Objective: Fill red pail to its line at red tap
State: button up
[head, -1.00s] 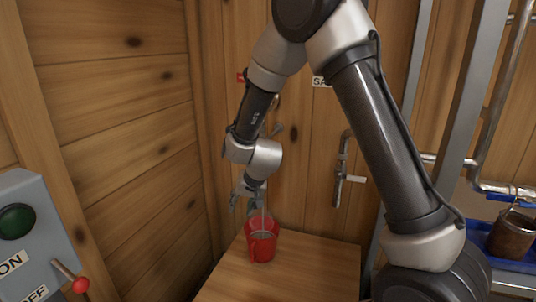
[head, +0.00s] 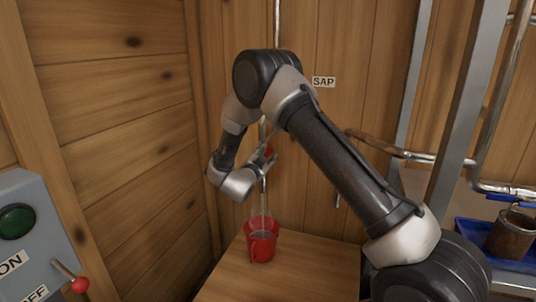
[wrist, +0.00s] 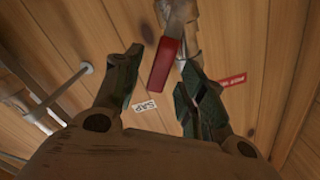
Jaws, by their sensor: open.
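The red pail (head: 262,246) stands upright on the wooden table, below the tap pipe (head: 263,184). A thin pale vertical streak shows between the spout and pail; I cannot tell whether it is liquid or part of the pail's bail. The pail's inside looks greyish, but its line and level cannot be made out. My gripper (head: 266,155) is raised above the pail at the tap. In the wrist view, the red tap lever (wrist: 165,64) lies between the tips of my open gripper (wrist: 160,85), with no clear grip on it.
The wooden table (head: 300,280) is clear around the pail. A SAP label (head: 323,82) is on the wall behind. A grey control box (head: 30,225) with a green button and red-knobbed lever is at left. A brown pot (head: 512,235) stands in a blue tray at right.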

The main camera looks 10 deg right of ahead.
aim_at(268, 153)
jog(key=shift+x, duration=1.5)
grip_shut()
notch_tip(268, 153, down, 5)
jog(key=s+d+m, duration=0.1)
jog(key=d+m, duration=0.1)
jog(key=m, duration=0.8)
jog(key=shift+s+f+m, duration=0.2)
jog(key=shift+s+m, duration=0.05)
jog(key=shift+m, duration=0.05)
jog(key=shift+d, duration=0.1)
